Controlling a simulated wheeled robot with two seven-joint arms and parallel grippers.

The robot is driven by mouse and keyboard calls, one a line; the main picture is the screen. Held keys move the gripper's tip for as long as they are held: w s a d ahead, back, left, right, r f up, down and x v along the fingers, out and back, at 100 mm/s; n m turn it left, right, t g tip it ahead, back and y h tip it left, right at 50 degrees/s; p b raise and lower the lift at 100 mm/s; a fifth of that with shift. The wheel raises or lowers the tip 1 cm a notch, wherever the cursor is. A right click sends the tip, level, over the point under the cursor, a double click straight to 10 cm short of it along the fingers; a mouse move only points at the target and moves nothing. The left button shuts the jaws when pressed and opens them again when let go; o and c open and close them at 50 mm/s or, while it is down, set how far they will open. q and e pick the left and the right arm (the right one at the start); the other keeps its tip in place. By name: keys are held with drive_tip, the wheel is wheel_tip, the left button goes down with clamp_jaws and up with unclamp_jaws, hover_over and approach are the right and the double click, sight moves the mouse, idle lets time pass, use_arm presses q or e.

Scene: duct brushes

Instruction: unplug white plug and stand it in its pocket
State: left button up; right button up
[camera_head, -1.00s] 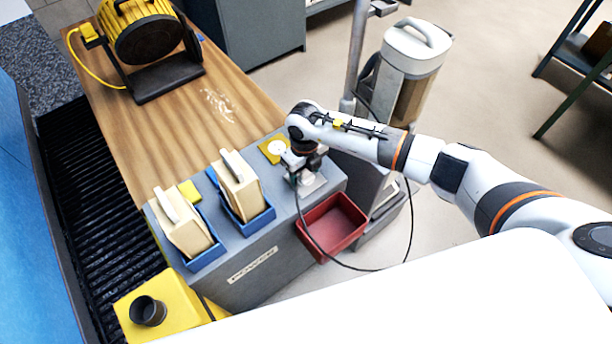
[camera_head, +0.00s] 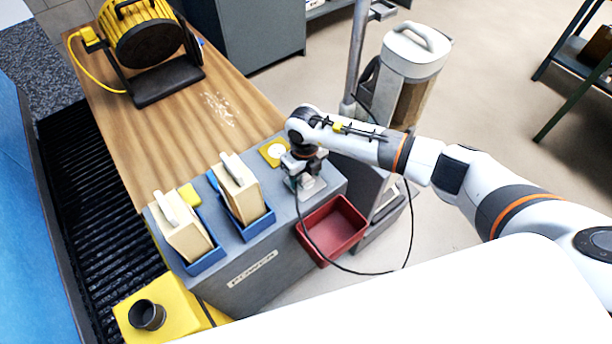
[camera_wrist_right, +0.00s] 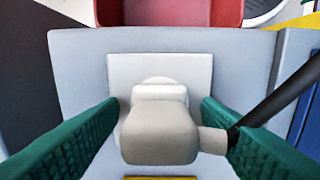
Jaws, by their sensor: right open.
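The white plug (camera_wrist_right: 160,130) sits on a white square plate (camera_wrist_right: 185,68) on top of the grey POWER box (camera_head: 265,255). A black cord (camera_wrist_right: 275,98) leaves its right side in the wrist view. My right gripper (camera_head: 305,172) points down over the box's right end and hides most of the plug in the head view. In the wrist view, its green fingers (camera_wrist_right: 160,112) are open, one on each side of the plug, with no clear grip on it. I cannot tell which thing is the plug's pocket. My left gripper is not in view.
Two blue holders (camera_head: 208,258) with cream blocks (camera_head: 240,190) stand left of my right gripper. A red bin (camera_head: 333,228) is at the box's right side, with the cord looping past it. A black cup (camera_head: 147,314) sits on a yellow block. A yellow patch (camera_head: 267,149) is close behind the gripper.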

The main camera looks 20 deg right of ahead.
clamp_jaws()
drive_tip(key=shift+r+p, duration=2.3)
drive_tip(key=shift+r, duration=0.75)
drive_tip(key=shift+r+p, duration=1.05)
drive_tip(key=shift+r, duration=0.45)
